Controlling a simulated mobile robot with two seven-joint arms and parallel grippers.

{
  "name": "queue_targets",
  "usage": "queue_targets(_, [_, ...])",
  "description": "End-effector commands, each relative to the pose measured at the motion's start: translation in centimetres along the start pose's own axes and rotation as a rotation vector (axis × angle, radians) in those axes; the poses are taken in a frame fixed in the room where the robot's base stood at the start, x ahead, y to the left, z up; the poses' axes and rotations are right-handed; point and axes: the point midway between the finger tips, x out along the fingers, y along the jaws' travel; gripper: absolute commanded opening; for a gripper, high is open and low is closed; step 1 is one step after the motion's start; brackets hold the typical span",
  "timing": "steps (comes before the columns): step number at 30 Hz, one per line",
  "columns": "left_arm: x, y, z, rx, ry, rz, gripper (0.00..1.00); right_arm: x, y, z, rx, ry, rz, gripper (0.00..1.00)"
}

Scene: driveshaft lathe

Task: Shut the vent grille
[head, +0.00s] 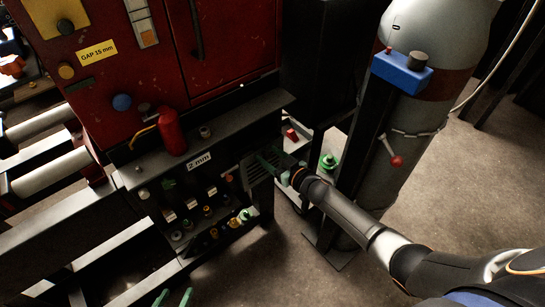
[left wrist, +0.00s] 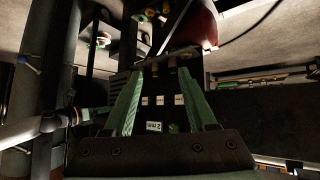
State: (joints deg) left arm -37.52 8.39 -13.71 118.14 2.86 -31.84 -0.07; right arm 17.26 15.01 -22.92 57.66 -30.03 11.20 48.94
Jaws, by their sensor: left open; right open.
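The vent grille (head: 252,178), a slatted panel, is at the right end of the dark front of the machine, below the ledge and right of the "2 mm" label (head: 199,161). I cannot tell how far it stands open. My right gripper (head: 267,160) is open at the grille, its green fingers in front of the upper slats and partly covering them; contact is unclear. My left gripper (head: 174,293) is open and empty low in the head view, apart from the grille. In the left wrist view its green fingers (left wrist: 164,72) stand spread, with the label (left wrist: 154,126) between them.
A red canister (head: 171,132) stands on the ledge. Several small knobs and fittings fill the panel left of the grille. A gas cylinder (head: 375,185) with a blue box (head: 401,72) and a red-knobbed lever (head: 396,161) stands close behind my right arm.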

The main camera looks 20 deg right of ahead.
Motion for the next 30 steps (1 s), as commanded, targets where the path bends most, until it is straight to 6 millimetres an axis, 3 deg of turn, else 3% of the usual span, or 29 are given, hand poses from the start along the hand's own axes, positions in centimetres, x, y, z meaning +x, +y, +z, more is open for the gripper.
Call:
queue_targets(5, [-0.6,0.1,-0.6,-0.001,0.0,0.0,0.57,-1.5,0.1,0.0,-0.001,-0.004,0.001,0.61])
queue_targets(21, [-1.6,0.6,-2.1,-0.003,-0.009,0.007,0.57,-11.0,0.0,-0.1,0.0,0.0,-0.001,0.61])
queue_targets(30, [-1.6,0.8,-2.4,-0.004,-0.004,0.01,0.57,-12.5,0.1,-0.1,0.0,0.002,0.0,0.61])
